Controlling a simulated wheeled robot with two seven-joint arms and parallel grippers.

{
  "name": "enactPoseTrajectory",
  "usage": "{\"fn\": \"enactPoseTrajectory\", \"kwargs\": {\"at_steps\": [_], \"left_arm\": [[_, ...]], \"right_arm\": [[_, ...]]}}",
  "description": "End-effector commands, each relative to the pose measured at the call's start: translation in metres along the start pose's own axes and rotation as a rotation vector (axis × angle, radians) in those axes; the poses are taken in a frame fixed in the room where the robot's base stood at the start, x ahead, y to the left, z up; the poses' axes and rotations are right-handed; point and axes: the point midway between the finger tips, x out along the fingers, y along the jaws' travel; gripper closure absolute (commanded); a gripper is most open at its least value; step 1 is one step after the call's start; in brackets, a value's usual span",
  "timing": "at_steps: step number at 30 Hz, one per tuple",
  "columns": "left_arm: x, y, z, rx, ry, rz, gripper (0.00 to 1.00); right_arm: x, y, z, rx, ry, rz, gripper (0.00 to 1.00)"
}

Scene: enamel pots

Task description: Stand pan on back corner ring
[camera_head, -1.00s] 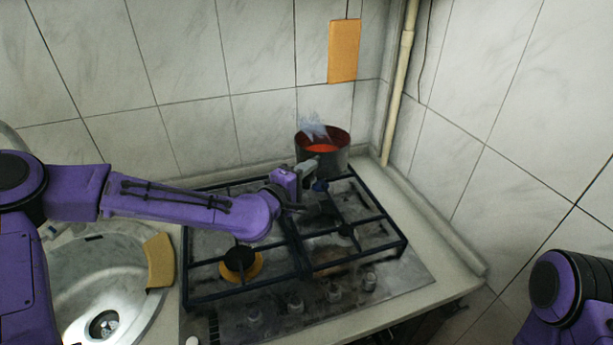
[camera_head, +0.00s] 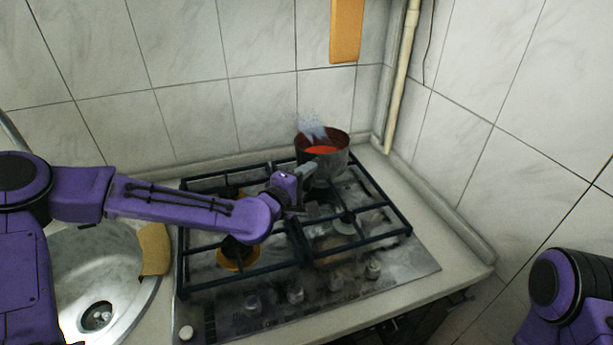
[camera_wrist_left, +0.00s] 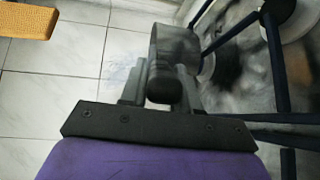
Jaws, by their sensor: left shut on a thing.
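The pan (camera_head: 335,164) is a dark metal pot with a red inside, upright at the back right corner of the hob. My left gripper (camera_head: 306,174) is at its near side and shut on its handle. In the left wrist view, the dark handle (camera_wrist_left: 160,88) sits between the fingers, with the grey pan wall (camera_wrist_left: 176,45) beyond. The pan covers much of the back corner ring. I cannot tell whether its base touches the grate. My right gripper is out of view.
The black grate (camera_head: 385,236) covers the hob, with a front right burner (camera_head: 347,226) and a front left burner (camera_head: 238,254) bare. Tiled walls stand close behind and right of the pan. A pipe (camera_head: 401,85) runs down the corner. A sink (camera_head: 70,268) lies left.

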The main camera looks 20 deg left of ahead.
Motion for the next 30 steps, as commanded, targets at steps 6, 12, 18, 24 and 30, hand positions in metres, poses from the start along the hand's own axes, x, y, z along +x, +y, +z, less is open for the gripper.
{"fn": "enactPoseTrajectory", "kwargs": {"at_steps": [6,12,18,24,30], "left_arm": [[0.001,-0.001,0.000,0.003,-0.001,0.008,1.00],[0.001,-0.001,0.000,0.002,0.000,0.006,0.39],[0.000,-0.007,0.000,-0.002,0.000,-0.005,0.39],[-0.019,-0.006,-0.001,-0.002,0.000,0.000,0.39],[-0.069,-0.003,-0.001,-0.005,0.002,0.005,0.39]], "right_arm": [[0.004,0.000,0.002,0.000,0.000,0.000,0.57],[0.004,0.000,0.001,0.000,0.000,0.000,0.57],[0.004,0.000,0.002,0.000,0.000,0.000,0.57],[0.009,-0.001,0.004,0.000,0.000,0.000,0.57],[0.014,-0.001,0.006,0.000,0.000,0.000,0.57]]}}
